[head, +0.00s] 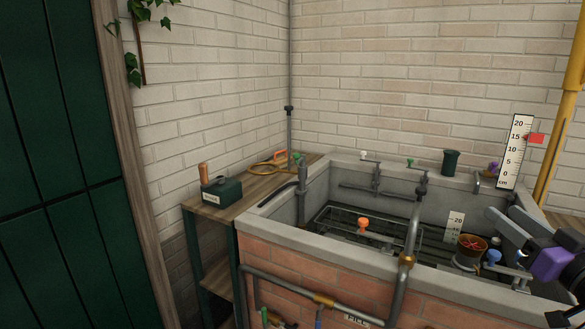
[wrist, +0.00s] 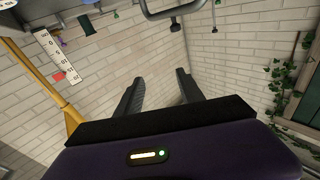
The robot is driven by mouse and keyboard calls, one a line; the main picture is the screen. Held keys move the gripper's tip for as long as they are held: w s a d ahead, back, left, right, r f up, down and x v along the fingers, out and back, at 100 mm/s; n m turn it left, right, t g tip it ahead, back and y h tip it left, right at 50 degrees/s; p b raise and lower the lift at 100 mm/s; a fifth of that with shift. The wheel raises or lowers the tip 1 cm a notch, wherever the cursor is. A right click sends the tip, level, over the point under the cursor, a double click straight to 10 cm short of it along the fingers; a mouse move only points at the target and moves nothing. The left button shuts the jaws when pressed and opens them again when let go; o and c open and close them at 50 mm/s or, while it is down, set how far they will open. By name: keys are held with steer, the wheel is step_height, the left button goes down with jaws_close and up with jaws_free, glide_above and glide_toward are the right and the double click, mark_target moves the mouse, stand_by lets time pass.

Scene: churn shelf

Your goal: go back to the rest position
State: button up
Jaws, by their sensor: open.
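My gripper (head: 513,222) shows at the right edge of the head view, with its purple body behind the dark fingers. It appears in front of the basin's right end. In the wrist view, the two fingers (wrist: 160,88) stand apart with nothing between them, and the tiled wall is seen beyond. No object is held. The rest of my arm is mostly cut off by the right edge of the head view.
A brick-sided stone basin (head: 262,228) with pipes and valves fills the middle and right. A white scale (head: 516,150) stands on its rim near a yellow pipe (head: 562,110). A wooden bench (head: 240,203) carries a dark green box (head: 222,192). Green doors (head: 60,170) are left.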

steer(key=s+a+f+m+h+p, duration=0.1)
steer(key=s+a+f+m+h, duration=0.25)
steer(key=s+f, duration=0.25)
steer(key=s+a+f+m+h+p, duration=0.1)
steer(key=s+a+f+m+h, duration=0.15)
steer(key=s+f+h, duration=0.35)
steer(key=s+a+f+n+g+y+p, duration=0.1)
steer(key=s+a+f+n+y, duration=0.1)
steer(key=s+a, duration=0.4)
steer(key=s+a+f+n+g+y+p, duration=0.1)
steer(key=s+a, duration=0.5)
steer(key=s, duration=0.7)
steer(key=s+a+f+n+g+y+p, duration=0.2)
steer(key=s+a+f+n+y, duration=0.1)
steer(key=s, duration=0.7)
steer(key=a+f+y, duration=0.1)
steer(key=a+y, duration=0.1)
steer(key=a, duration=0.1)
steer(key=shift+s+a, duration=0.2)
